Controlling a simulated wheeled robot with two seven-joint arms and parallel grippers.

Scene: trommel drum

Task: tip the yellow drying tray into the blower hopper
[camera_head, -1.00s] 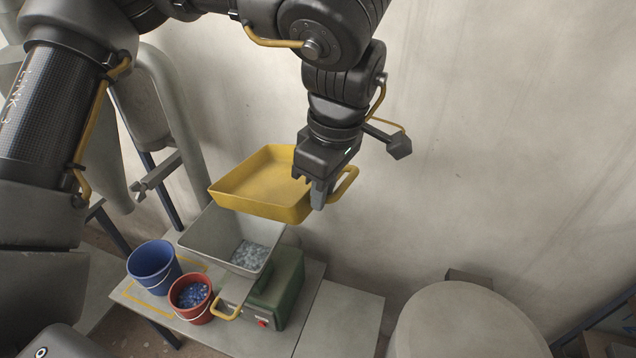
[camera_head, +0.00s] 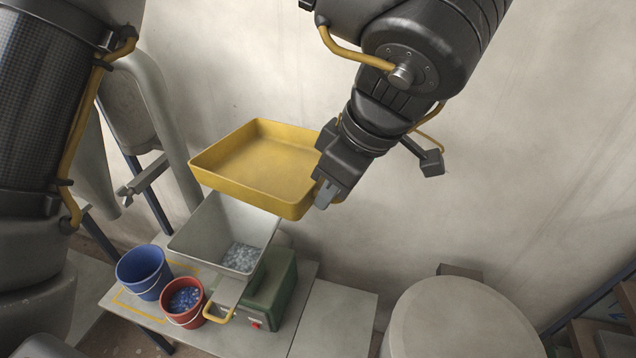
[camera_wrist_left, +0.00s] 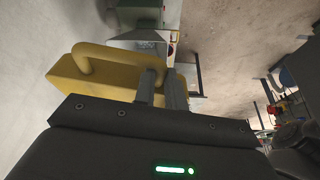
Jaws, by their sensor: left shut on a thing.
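The yellow drying tray (camera_head: 262,160) is in the air above and slightly right of the pale blower hopper (camera_head: 205,232). Its visible floor looks empty. My left gripper (camera_head: 326,194) is shut on the tray at its right side. My right gripper is not in view.
A blue bucket (camera_head: 143,270) and a red bucket (camera_head: 183,302) with blue flakes stand left of the green blower body (camera_head: 273,290) on the bench (camera_head: 232,340). A large round pale lid (camera_head: 465,325) is at the lower right. The wall stands behind.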

